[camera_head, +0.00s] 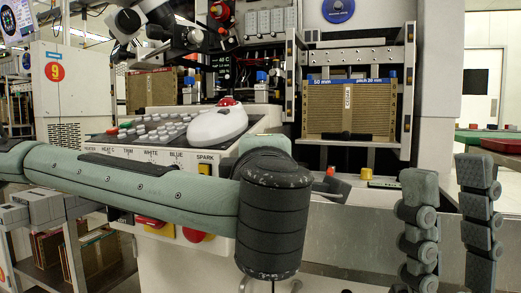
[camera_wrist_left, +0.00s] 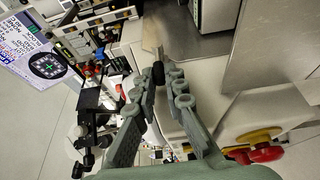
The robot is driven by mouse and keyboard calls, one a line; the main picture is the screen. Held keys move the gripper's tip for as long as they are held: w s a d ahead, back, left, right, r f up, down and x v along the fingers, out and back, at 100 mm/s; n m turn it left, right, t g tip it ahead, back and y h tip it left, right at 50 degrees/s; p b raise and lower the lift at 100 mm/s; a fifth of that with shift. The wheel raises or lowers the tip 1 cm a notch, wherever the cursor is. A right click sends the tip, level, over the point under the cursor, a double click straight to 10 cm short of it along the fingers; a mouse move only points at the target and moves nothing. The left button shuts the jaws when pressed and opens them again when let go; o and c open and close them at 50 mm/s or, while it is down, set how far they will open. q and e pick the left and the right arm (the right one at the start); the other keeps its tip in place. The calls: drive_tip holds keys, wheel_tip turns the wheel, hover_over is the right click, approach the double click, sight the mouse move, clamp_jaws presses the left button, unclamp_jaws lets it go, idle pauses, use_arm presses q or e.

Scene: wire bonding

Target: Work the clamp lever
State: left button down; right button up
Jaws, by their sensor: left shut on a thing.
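The clamp lever's black knob (camera_wrist_left: 158,72) appears between the fingertips of my left gripper (camera_wrist_left: 163,78) in the left wrist view. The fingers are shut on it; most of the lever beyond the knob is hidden. In the head view my left arm crosses the front of the machine, and its dark wrist hides the left gripper and the lever. My right gripper (camera_head: 449,172) is at the right of the head view, its two grey-green fingers wide apart with nothing between them.
A control panel (camera_head: 105,150) with a white mouse-like device (camera_head: 217,124) stands behind my left arm. A brown slotted magazine (camera_head: 347,108) sits in the rack behind. Red and yellow knobs (camera_wrist_left: 264,152) are near the left gripper. Red trays (camera_head: 503,145) lie far right.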

use_arm(q)
drive_tip(key=shift+f, duration=0.2)
idle(0.3)
drive_tip(key=c, duration=1.6)
unclamp_jaws()
drive_tip(key=shift+s+r, duration=0.1)
drive_tip(key=s, duration=0.7)
drive_tip(key=shift+s+d+f, duration=0.2)
drive_tip(key=shift+d, duration=0.1)
